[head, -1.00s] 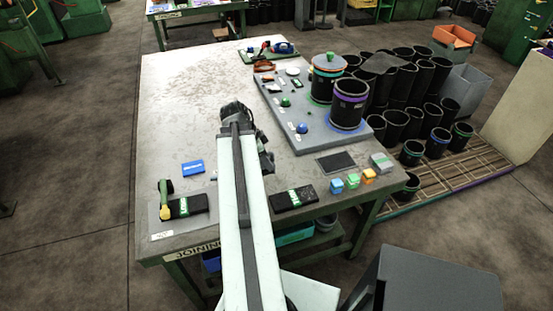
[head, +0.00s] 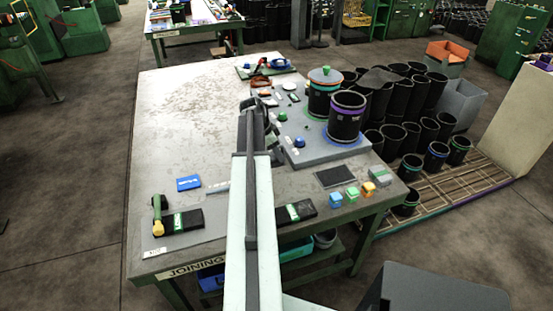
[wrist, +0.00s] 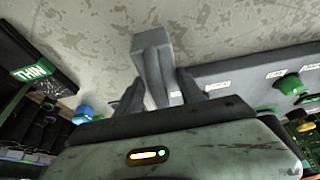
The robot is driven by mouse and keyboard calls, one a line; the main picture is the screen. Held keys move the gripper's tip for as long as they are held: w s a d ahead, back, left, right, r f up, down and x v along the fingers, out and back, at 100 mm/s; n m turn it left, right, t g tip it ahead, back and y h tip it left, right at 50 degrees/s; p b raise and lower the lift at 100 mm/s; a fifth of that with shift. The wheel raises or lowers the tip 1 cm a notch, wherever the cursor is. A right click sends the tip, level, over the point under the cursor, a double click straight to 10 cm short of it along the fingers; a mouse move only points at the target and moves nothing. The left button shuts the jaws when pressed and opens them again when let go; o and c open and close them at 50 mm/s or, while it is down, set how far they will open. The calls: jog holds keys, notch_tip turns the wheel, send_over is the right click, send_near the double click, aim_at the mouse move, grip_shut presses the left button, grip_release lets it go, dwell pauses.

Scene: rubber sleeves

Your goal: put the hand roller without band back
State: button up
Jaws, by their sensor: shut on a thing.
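My gripper (head: 252,122) is above the table, by the left edge of the grey board (head: 318,152). In the wrist view its dark fingers (wrist: 162,95) are shut on an angled plain grey piece with no coloured band, which looks like the hand roller (wrist: 152,55). It stands out beyond the fingers over the worn tabletop. In the head view my arm and gripper hide most of it. Another hand tool (head: 158,215), green with a yellow end, lies at the table's front left corner beside a black case (head: 185,221).
The grey board carries two black sleeves, one ringed purple (head: 347,116), a green knob and a blue knob (head: 299,142). A blue box (head: 188,183), a dark pad (head: 335,176) and small coloured blocks (head: 352,193) lie near the front. The tabletop's back left is bare.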

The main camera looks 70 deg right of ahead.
jog(key=shift+f, duration=0.95)
jog(key=shift+r, duration=0.3)
jog(key=shift+f, duration=0.25)
jog(key=o, duration=1.5)
jog(key=shift+r, duration=0.1)
jog(key=shift+c, duration=0.2)
jog(key=p+v, duration=1)
jog(key=v, duration=0.1)
jog(key=shift+r+p, duration=0.4)
jog(key=shift+r, duration=0.05)
jog(key=shift+w+a+r+p, duration=0.15)
jog(key=shift+w+r+p, duration=0.05)
jog(key=shift+r+p, duration=0.1)
jog(key=shift+f, duration=0.15)
